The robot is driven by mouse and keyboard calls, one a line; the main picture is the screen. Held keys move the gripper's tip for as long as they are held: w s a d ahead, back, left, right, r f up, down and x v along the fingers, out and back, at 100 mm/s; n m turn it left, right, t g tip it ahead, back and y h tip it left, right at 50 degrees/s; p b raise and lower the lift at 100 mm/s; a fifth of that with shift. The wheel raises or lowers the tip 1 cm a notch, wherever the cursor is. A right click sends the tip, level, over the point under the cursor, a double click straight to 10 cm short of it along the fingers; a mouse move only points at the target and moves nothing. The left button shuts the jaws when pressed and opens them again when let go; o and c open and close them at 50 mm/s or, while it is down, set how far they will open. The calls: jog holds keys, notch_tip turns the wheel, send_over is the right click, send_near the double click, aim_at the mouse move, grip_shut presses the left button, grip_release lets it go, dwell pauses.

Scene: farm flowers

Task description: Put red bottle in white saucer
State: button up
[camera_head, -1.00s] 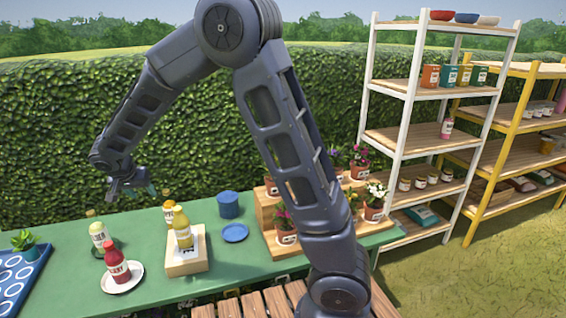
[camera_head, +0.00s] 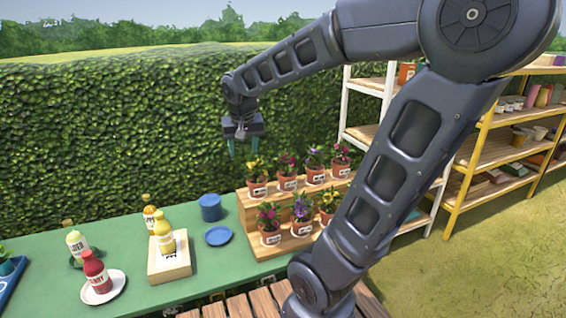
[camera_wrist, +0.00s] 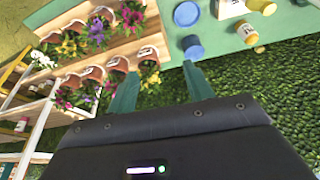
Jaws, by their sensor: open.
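The red bottle (camera_head: 95,272) stands upright on the white saucer (camera_head: 118,283) at the front left of the green table in the head view. My gripper (camera_head: 243,154) is raised well above the table's back edge, in front of the hedge, far to the right of and above the red bottle. Its two green fingers are apart with nothing between them; they also show in the wrist view (camera_wrist: 160,88). The wrist view does not show the red bottle or the white saucer.
A pale green bottle (camera_head: 77,243) stands behind the red one. Yellow bottles (camera_head: 165,232) stand at a wooden block (camera_head: 170,264). A blue pot (camera_head: 210,208) and blue saucer (camera_head: 218,236) lie near a stepped stand (camera_head: 250,222) of potted flowers. Shelves stand at right.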

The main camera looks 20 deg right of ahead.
jog(key=s+d+n, duration=0.1)
jog(key=s+d, duration=0.6)
jog(key=s, duration=0.5)
jog(key=shift+s+d+f+t+y, duration=0.15)
jog(key=shift+d+f+t+y, duration=0.15)
jog(key=shift+d+f+t, duration=0.1)
